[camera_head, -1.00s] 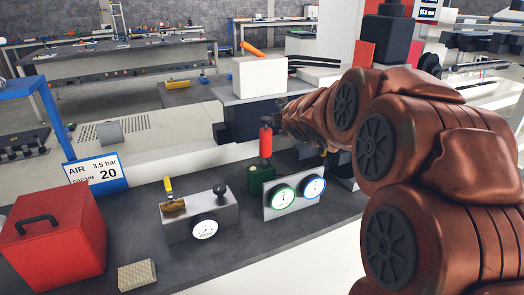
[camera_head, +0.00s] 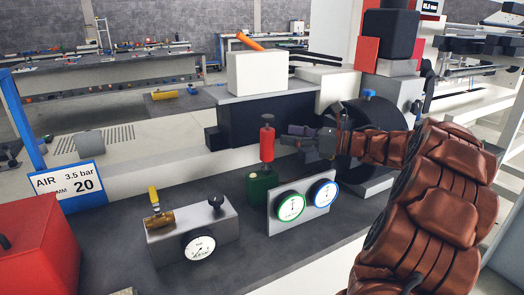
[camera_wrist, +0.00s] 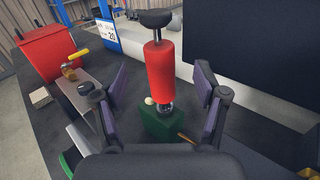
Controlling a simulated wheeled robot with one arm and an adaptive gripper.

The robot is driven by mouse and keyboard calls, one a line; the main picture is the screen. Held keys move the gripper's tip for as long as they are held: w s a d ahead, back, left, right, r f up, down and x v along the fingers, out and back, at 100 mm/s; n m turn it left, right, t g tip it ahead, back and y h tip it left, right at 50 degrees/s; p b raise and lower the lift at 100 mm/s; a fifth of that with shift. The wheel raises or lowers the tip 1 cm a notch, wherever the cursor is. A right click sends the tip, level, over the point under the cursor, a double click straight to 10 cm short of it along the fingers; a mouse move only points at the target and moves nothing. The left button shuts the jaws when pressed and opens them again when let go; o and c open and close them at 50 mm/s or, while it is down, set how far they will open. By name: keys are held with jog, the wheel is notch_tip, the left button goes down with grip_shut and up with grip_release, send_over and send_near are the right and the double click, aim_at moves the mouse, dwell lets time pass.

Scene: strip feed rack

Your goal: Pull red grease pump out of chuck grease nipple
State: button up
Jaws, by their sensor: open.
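The red grease pump (camera_head: 266,143) stands upright on a green block (camera_head: 262,187), with a dark knob on its top. In the wrist view the red pump (camera_wrist: 160,68) rises from the green block (camera_wrist: 160,122), with a metallic fitting at its lower end. My gripper (camera_head: 297,138) is just right of the pump in the head view. In the wrist view my gripper (camera_wrist: 161,78) is open, with one finger on each side of the pump and gaps between. A dark round chuck-like disc (camera_head: 378,118) is partly behind my arm. I cannot make out a grease nipple.
Two round gauges on a plate (camera_head: 300,208) stand right in front of the green block. A grey block with a yellow-handled valve (camera_head: 190,232) is to the left. A red box (camera_head: 38,255) and an air-pressure sign (camera_head: 70,187) are farther left. A dark machine body (camera_head: 262,120) is behind the pump.

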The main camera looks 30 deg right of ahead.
aim_at(267, 136)
jog(key=shift+s+a+f+n+g+y, duration=0.15)
jog(key=shift+s+f+n+g+y, duration=0.2)
jog(key=shift+f+n, duration=0.2)
jog(key=shift+w+a, duration=0.2)
jog(key=shift+a, duration=0.05)
jog(key=shift+w+d+p+x, duration=0.1)
jog(key=shift+p+x, duration=0.15)
jog(key=shift+x, duration=0.65)
jog(key=shift+w+d+p+x, duration=0.15)
jog(key=shift+p+x, duration=0.15)
jog(key=shift+x, duration=0.65)
jog(key=shift+w+d+p+x, duration=0.1)
jog(key=shift+p+x, duration=0.15)
jog(key=shift+x, duration=0.65)
jog(key=shift+w+a+f, duration=0.1)
jog(key=shift+w+a, duration=0.35)
grip_shut()
